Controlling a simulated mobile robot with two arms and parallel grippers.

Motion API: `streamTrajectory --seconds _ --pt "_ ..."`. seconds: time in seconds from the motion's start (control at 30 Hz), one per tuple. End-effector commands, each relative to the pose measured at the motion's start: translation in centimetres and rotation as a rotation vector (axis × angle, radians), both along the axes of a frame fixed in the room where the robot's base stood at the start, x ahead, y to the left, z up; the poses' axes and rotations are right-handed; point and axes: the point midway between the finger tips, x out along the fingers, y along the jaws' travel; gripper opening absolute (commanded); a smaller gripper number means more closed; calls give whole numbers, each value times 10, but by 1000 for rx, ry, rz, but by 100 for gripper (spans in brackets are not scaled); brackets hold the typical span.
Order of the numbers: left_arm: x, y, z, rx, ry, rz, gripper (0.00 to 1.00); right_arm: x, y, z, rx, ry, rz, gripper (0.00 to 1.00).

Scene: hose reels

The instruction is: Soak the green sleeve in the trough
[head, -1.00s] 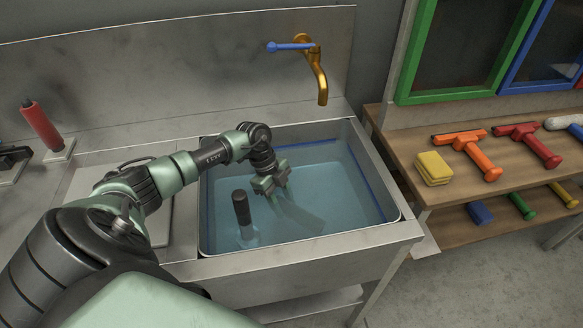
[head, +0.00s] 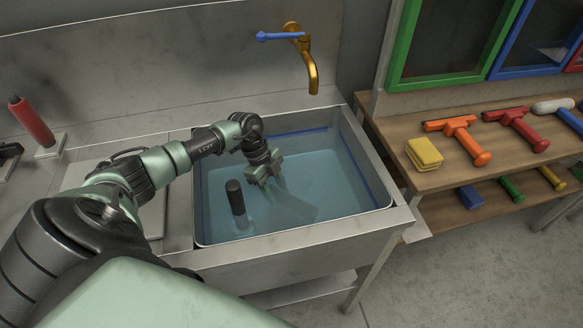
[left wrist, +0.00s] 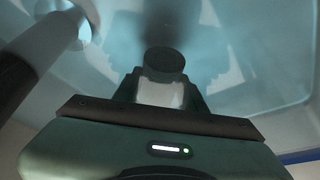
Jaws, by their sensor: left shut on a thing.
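The metal trough (head: 312,231) is filled with bluish water (head: 335,175). My left gripper (head: 264,170) is over the trough with its fingers at the water; it also shows in the left wrist view (left wrist: 162,85). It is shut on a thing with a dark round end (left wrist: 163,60). Fingers and water hide most of that thing, and I cannot tell whether it is the green sleeve. Pale blurred shapes show in the water below the gripper. A black post (head: 236,197) stands in the water beside the gripper, apart from it. My right gripper is out of view.
A brass tap (head: 308,68) with a blue lever hangs behind the trough. The wooden bench (head: 400,130) at right holds a yellow sponge (head: 424,153) and several coloured tools. A green-handled tool (head: 511,189) lies on its lower shelf. A red roller (head: 32,122) stands at far left.

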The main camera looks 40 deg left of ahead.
Motion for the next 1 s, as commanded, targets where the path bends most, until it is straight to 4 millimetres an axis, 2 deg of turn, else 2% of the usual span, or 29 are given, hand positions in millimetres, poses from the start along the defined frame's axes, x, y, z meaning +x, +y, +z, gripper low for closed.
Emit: streamTrajectory --seconds 1.0 --pt "-4 3 1 0 -1 -1 0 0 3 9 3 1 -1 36"
